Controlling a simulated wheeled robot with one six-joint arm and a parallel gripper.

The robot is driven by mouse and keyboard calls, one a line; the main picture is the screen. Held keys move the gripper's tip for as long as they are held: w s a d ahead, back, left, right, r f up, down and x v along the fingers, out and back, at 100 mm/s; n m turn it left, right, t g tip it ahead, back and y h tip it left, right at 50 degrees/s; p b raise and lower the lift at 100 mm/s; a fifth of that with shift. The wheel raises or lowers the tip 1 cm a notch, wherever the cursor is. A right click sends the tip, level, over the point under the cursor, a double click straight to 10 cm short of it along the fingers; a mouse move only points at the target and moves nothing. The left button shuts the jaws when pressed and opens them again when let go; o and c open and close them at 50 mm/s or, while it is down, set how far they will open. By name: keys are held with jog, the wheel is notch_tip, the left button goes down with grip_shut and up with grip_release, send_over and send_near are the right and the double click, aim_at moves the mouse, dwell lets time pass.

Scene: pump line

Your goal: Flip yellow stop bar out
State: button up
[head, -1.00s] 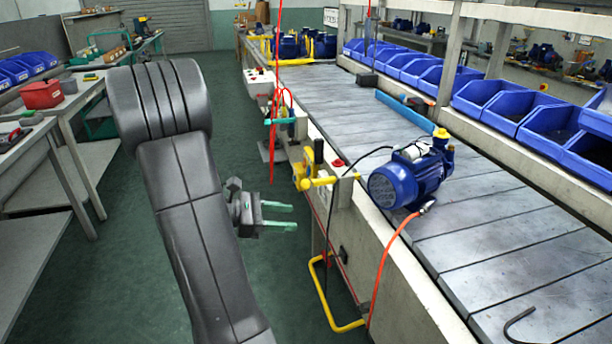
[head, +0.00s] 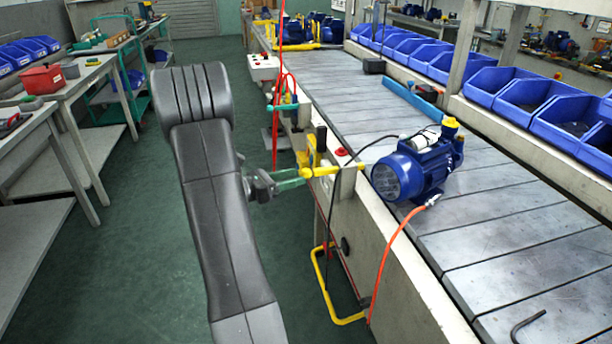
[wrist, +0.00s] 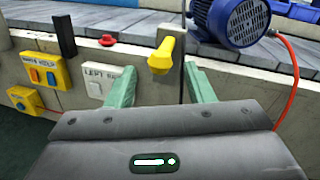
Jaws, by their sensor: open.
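The yellow stop bar (head: 342,169) is on the side rail of the line, beside the blue pump. In the wrist view the stop bar (wrist: 166,50) shows nearly end-on, its rounded end towards me, between and just beyond my fingertips. My gripper (head: 303,177) has its green fingers close to the near end of the bar. In the wrist view my gripper (wrist: 159,72) is open, one finger on each side of the bar. I cannot tell whether a finger touches it.
A blue pump (head: 412,170) with an orange hose (head: 388,262) sits on the slatted line (head: 500,215). A yellow button box (wrist: 40,70) and a white switch box (wrist: 98,82) are left of the bar. A bent yellow rail (head: 322,285) is below. The floor aisle (head: 110,260) is clear.

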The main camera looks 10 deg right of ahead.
aim_at(306, 174)
jog(key=shift+x, duration=2.35)
